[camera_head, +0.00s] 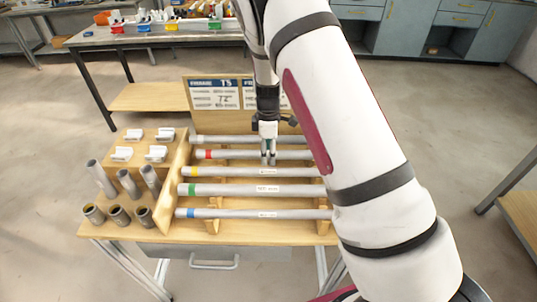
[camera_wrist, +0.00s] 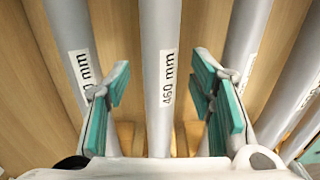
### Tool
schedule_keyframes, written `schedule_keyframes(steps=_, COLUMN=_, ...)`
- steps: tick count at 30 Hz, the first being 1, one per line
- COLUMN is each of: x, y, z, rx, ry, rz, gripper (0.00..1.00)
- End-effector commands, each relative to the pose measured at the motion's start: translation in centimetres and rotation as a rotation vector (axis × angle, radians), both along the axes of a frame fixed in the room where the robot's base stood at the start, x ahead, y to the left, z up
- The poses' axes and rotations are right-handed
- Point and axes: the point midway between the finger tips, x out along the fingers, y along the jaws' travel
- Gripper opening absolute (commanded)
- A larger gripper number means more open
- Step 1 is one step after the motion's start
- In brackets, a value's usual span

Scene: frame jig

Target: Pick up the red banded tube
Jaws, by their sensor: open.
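The red banded tube (camera_head: 235,154) is a long grey tube with a red band near its left end. It lies level on the wooden rack, second from the back. My gripper (camera_head: 268,158) points down over its middle stretch, open and empty. In the wrist view, a grey tube labelled "460 mm" (camera_wrist: 160,60) runs between the two teal-padded fingers of my gripper (camera_wrist: 162,98), with a gap on each side. No colour band shows there, but the head view places my gripper at the red banded tube. My arm hides the tube's right end.
A grey tube (camera_head: 230,139) lies behind; yellow (camera_head: 225,172), green (camera_head: 225,189) and blue (camera_head: 225,213) banded tubes lie in front. Neighbouring tubes flank the fingers. Left of the wooden divider stand short grey pipes (camera_head: 128,183) and white fittings (camera_head: 155,153). A sign board (camera_head: 215,95) stands behind.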

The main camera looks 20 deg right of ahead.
Motion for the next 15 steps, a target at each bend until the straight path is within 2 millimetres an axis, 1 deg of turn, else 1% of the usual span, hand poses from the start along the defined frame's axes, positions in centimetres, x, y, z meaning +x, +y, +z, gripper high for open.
schedule_keyframes(steps=7, x=0.05, y=0.03, z=-0.15, rx=0.001, ry=-0.001, rz=0.0, gripper=0.49)
schedule_keyframes(steps=8, x=0.05, y=0.03, z=-0.14, rx=0.001, ry=-0.001, rz=0.0, gripper=0.45)
schedule_keyframes(steps=9, x=0.05, y=0.03, z=-0.14, rx=0.001, ry=-0.001, rz=0.0, gripper=0.36)
schedule_keyframes(steps=11, x=0.05, y=0.03, z=-0.14, rx=0.001, ry=-0.001, rz=0.0, gripper=0.22)
schedule_keyframes(steps=12, x=0.05, y=0.03, z=-0.13, rx=0.001, ry=-0.001, rz=0.0, gripper=0.13)
schedule_keyframes(steps=14, x=0.05, y=0.03, z=-0.13, rx=0.001, ry=-0.001, rz=0.0, gripper=0.0)
schedule_keyframes(steps=15, x=0.05, y=0.03, z=-0.13, rx=0.001, ry=-0.001, rz=0.0, gripper=0.0)
